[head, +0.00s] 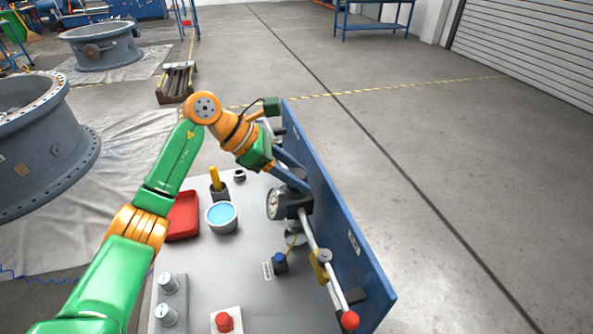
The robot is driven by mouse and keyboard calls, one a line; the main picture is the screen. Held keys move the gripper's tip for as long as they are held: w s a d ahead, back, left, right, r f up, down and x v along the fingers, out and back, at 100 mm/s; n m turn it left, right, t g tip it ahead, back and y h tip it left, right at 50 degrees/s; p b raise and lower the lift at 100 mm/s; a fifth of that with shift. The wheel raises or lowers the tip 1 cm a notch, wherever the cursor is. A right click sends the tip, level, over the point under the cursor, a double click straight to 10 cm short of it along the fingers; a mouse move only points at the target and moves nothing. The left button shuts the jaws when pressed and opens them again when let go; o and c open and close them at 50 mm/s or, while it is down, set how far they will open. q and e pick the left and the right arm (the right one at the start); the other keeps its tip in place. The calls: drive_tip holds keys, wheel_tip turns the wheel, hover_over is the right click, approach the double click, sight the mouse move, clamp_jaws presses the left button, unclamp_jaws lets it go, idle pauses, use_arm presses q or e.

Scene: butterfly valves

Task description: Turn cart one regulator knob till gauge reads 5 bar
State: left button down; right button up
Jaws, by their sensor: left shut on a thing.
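The cart (225,270) has a light grey top and an upright blue panel (340,210) along its right side. A dark regulator (293,203) sits at this panel, with a small round white-faced gauge (273,204) on its left side. The gauge's needle is too small to read. My left gripper (298,184) reaches down from the upper left and is shut at the top of the regulator, on its knob. The fingers and the regulator body largely hide the knob. My right gripper is not in view.
A pipe with a yellow-handled valve (321,268) runs from the regulator toward a red ball (349,320). On the cart stand a red tray (183,216), a bowl of blue liquid (222,216), a blue knob (280,259) and a red button (224,321). Large grey valve bodies (40,145) lie left.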

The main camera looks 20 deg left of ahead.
use_arm(q)
drive_tip(key=shift+c, duration=1.5)
unclamp_jaws()
drive_tip(key=b+v, duration=0.1)
drive_tip(key=v, duration=0.6)
drive_tip(key=shift+b, duration=0.4)
